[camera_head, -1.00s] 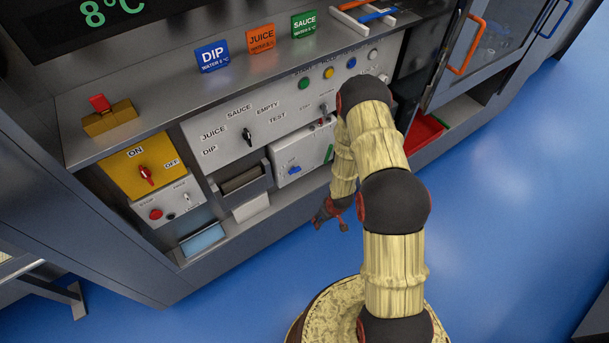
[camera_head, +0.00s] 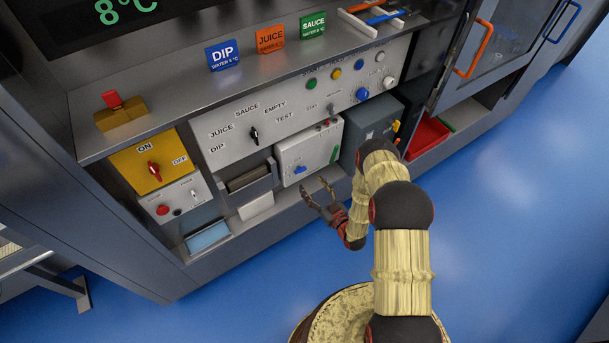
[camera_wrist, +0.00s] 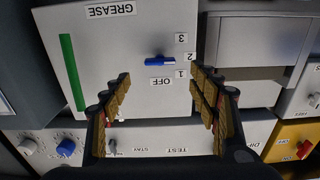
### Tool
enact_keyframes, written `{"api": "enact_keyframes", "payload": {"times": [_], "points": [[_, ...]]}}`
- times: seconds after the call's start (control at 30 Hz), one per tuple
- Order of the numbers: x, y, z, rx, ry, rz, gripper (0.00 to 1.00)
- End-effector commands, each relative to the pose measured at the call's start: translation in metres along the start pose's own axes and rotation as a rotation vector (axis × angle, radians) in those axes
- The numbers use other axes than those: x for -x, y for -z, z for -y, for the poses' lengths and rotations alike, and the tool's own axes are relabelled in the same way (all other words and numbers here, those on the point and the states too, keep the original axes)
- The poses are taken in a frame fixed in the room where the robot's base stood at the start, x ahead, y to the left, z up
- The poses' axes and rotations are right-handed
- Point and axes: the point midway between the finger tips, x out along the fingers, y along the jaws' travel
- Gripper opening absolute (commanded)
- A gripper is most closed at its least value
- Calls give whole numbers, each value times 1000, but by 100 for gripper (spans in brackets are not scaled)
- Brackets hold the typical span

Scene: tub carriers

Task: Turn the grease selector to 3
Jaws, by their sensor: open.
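The grease selector is a blue bar knob (camera_head: 299,170) on the front of a white box (camera_head: 318,147) in the machine's lower row. In the wrist view the knob (camera_wrist: 160,60) shows upside down, with labels OFF, 1, 2 and 3 around it. Its bar lies level in that view, one end towards the 1 and 2 labels; which mark it points at I cannot tell for sure. My gripper (camera_head: 315,185) is open and empty in front of the box, apart from the knob. In the wrist view the knob sits between and beyond my fingertips (camera_wrist: 160,77).
A green strip (camera_wrist: 72,73) is on the same box. A paper-holding grey bin (camera_head: 250,185) stands left of it and a dark grey box (camera_head: 376,130) right. Above is a panel with a black selector (camera_head: 254,135). The blue floor (camera_head: 500,220) in front is clear.

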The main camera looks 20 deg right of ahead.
Motion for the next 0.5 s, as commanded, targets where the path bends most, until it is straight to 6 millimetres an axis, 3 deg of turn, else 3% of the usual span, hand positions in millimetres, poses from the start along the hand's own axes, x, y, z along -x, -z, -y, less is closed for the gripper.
{"api": "enact_keyframes", "payload": {"times": [0.3, 0.5], "points": [[-47, -2, 1, 2, 2, 1, 61], [-67, -2, 0, 2, 1, 2, 61]]}}
